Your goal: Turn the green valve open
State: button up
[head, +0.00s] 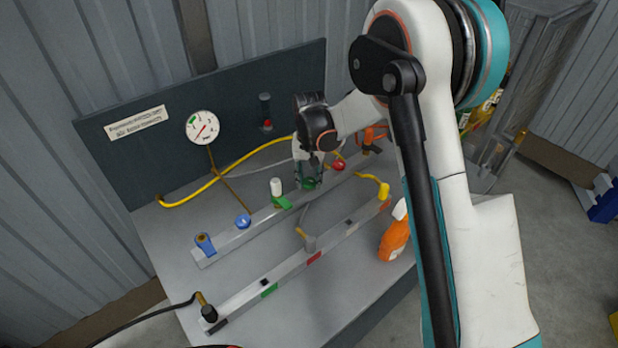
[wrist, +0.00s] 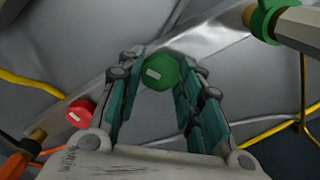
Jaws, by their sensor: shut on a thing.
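A round green valve knob (wrist: 160,72) with a short white mark sits between my gripper's fingers in the wrist view. It also shows in the head view (head: 309,184), on the rear metal rail and partly hidden. My gripper (wrist: 162,84) is shut on this green knob, reaching down onto the rail from above; it appears in the head view (head: 308,172). The white mark lies slightly tilted across the knob in the wrist view.
On the same rail are a red knob (head: 337,166), a green lever with a white post (head: 280,200) and blue knobs (head: 243,221). A front rail (head: 290,267), a gauge (head: 202,127), yellow hoses and an orange spray bottle (head: 394,238) are nearby.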

aim_at(309, 180)
jog(key=n, duration=1.1)
jog(key=shift+n, duration=0.3)
dwell(0.3)
jog(key=o, duration=1.1)
jog(key=shift+c, duration=0.2)
notch_tip(309, 180, up, 12)
